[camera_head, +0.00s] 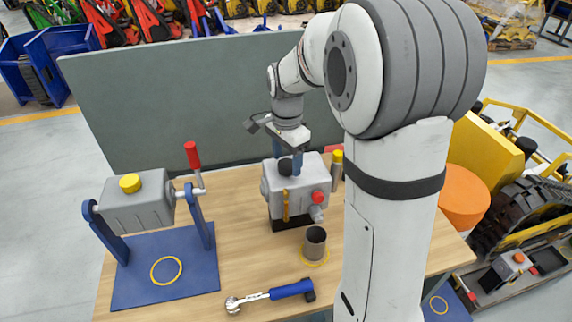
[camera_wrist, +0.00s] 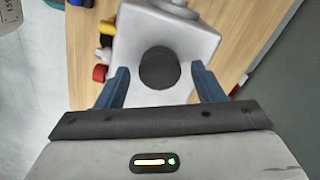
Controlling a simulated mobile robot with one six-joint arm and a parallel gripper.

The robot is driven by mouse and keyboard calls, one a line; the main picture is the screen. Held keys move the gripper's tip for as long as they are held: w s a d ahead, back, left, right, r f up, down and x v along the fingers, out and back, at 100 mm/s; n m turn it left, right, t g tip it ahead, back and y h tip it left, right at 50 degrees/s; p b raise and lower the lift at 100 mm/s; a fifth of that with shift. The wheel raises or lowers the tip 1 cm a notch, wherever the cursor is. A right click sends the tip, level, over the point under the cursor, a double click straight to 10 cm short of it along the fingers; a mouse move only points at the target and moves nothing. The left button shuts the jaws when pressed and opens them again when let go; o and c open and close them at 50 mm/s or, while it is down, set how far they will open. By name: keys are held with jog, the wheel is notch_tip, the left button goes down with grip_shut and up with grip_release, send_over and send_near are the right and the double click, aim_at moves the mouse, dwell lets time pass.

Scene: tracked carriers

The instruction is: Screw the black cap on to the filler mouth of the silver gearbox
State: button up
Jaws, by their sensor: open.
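The silver gearbox (camera_head: 309,197) stands on the wooden table, with a red knob and a yellow gauge strip on its front. It fills the upper middle of the wrist view (camera_wrist: 192,42). The black cap (camera_wrist: 159,66) is on top of the gearbox, seen from above as a dark disc. In the head view the cap (camera_head: 284,168) shows beside my blue fingers. The filler mouth is hidden, so I cannot tell how the cap sits on it. My gripper (camera_wrist: 160,84) is open over the gearbox, with one finger each side of the cap and visible gaps between. It also shows in the head view (camera_head: 291,163).
A grey box with a yellow cap (camera_head: 130,184) hangs in a blue stand (camera_head: 165,285) with a red-handled lever. A grey-green panel (camera_head: 180,95) stands behind the table.

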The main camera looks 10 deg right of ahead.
jog(key=n, duration=1.1)
dwell(0.3)
jog(key=c, duration=0.8)
jog(key=m, duration=0.6)
jog(key=shift+m, duration=0.4)
jog(key=shift+c, duration=0.2)
jog(key=m, duration=0.2)
jog(key=shift+m, duration=0.4)
